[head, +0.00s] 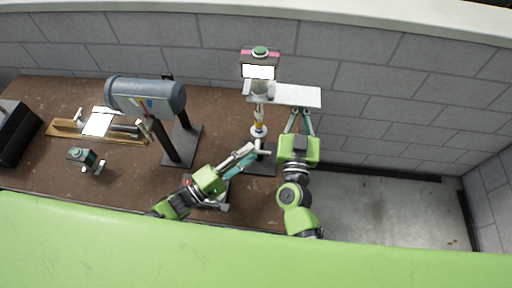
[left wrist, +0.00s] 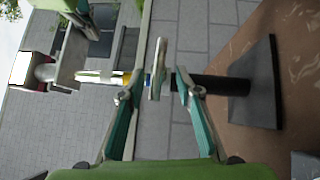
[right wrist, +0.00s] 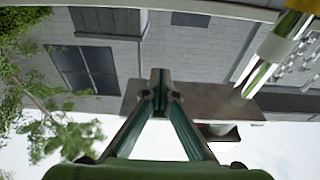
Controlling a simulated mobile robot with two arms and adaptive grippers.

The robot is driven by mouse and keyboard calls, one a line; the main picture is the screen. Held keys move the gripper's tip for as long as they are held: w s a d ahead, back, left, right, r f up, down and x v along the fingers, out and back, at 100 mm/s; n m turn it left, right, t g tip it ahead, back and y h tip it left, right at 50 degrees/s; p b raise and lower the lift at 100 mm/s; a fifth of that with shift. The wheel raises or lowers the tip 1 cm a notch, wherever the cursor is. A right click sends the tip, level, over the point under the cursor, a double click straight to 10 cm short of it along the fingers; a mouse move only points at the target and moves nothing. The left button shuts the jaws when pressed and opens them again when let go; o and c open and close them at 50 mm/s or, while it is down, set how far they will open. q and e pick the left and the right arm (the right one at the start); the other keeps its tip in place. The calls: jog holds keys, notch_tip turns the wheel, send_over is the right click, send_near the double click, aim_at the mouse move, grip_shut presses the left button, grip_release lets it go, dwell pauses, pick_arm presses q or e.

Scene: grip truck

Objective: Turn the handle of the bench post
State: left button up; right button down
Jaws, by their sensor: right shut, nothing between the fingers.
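The bench post (head: 259,122) stands on a dark square base at the bench's right end, with a yellow section and a flat plate (head: 298,95) at its top. Its pale handle (left wrist: 157,70) shows in the left wrist view between the fingers of my left gripper (left wrist: 153,90). The fingers are apart, one on each side of the handle; I cannot tell whether they touch it. In the head view my left gripper (head: 254,152) is low beside the post. My right gripper (right wrist: 160,76) is shut and empty, overlapping the plate in its wrist view; contact is unclear.
A grey cylinder on a black stand (head: 145,98) is left of the post. A wooden board (head: 97,133) and a small green device (head: 84,156) lie farther left. A grey block wall (head: 380,85) runs behind. Bare floor (head: 385,215) is at the right.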

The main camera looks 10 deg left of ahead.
aim_at(257, 147)
pick_arm(q)
jog(key=shift+x, duration=1.8)
grip_shut()
jog(key=shift+f, duration=0.1)
